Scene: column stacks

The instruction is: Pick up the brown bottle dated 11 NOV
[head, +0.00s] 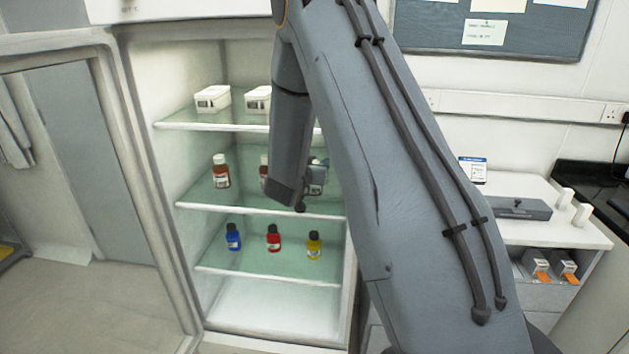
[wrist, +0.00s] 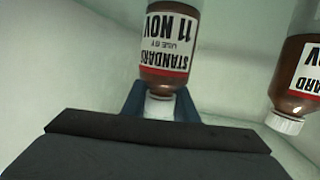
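The brown bottle dated 11 NOV (wrist: 168,45) shows upside down in the wrist view, with a white label reading STANDARD, USE BY 11 NOV, and a white cap. My gripper (wrist: 160,105) has its dark blue fingers on either side of the cap. Whether they press on it or stand just clear cannot be told. In the head view my gripper (head: 318,166) is at the middle fridge shelf, mostly hidden by my arm, with a bottle (head: 316,182) partly showing at it.
A second brown bottle (wrist: 303,75) stands close by in the wrist view, its label partly cut off. A brown bottle (head: 221,171) is at the left of the middle shelf (head: 230,204). White boxes (head: 212,99) are above; blue, red and yellow bottles (head: 314,246) are below.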

